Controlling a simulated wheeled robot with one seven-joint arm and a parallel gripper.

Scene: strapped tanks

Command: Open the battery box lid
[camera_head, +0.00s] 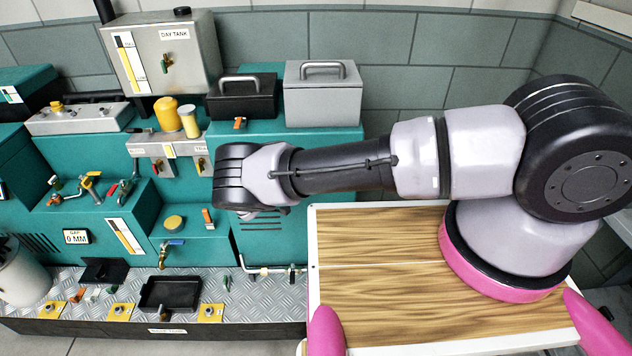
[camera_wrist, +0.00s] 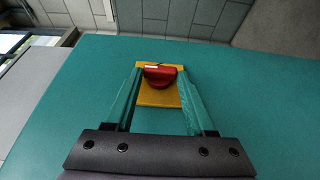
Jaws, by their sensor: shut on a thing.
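Two boxes with a handle on top stand on the teal bench in the head view: a black one (camera_head: 241,98) and a grey one (camera_head: 322,95). Both look closed, and I cannot tell for sure which is the battery box. My gripper (camera_wrist: 160,76) shows in the wrist view, with its two fingers on either side of a red knob (camera_wrist: 160,79). It is shut on this knob, which sits on a yellow plate (camera_wrist: 158,98) on a teal surface. In the head view my own wrist hides the fingers and the knob.
The day tank (camera_head: 163,55) hangs at the back left. Yellow canisters (camera_head: 167,114), valves and pipes crowd the teal unit at the left. A black tray (camera_head: 170,294) sits on the metal plate floor.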

